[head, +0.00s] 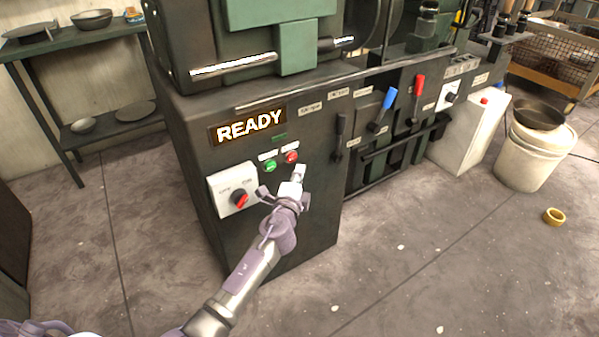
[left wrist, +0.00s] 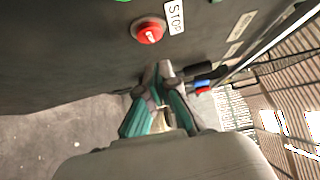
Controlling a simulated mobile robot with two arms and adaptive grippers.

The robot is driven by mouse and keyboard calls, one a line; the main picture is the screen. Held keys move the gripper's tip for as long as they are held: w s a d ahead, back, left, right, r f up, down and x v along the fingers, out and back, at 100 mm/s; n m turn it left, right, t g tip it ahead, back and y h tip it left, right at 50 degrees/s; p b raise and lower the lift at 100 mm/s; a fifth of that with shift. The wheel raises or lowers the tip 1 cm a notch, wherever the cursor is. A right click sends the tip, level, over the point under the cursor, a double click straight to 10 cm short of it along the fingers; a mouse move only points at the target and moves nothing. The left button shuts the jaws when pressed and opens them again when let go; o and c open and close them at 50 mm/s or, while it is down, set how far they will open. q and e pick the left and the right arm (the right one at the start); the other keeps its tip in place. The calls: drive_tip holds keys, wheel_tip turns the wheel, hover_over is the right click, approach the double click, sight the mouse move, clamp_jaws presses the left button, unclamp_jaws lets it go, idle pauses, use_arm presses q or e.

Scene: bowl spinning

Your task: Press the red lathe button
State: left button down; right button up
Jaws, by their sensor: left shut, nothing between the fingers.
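The red button (head: 291,156) is on the front panel of the dark green lathe (head: 200,110), to the right of a green button (head: 270,166). In the left wrist view the red button (left wrist: 149,31) stands out beside a STOP label (left wrist: 175,17). My left gripper (head: 299,172) is just below the red button in the head view. In the left wrist view its closed fingertips (left wrist: 164,70) point at the panel, with a visible offset from the button. It is shut and empty. My right gripper is not in view.
A READY sign (head: 249,127) is above the buttons. Blue (head: 388,98) and red (head: 419,84) levers are to the right. A white bucket (head: 530,158) stands on the floor.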

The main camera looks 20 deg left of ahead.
use_arm(q)
drive_tip(key=s+d, duration=0.1)
drive_tip(key=s, duration=0.8)
drive_tip(key=shift+f+p, duration=0.15)
drive_tip(key=shift+p, duration=0.3)
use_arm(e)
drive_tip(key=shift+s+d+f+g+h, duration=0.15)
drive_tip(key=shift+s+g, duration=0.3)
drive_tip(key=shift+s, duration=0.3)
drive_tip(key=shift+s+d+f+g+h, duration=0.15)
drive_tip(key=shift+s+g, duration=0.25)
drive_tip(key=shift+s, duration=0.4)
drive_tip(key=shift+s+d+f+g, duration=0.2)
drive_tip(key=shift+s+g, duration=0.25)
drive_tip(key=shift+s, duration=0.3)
use_arm(q)
drive_tip(key=shift+s, duration=0.1)
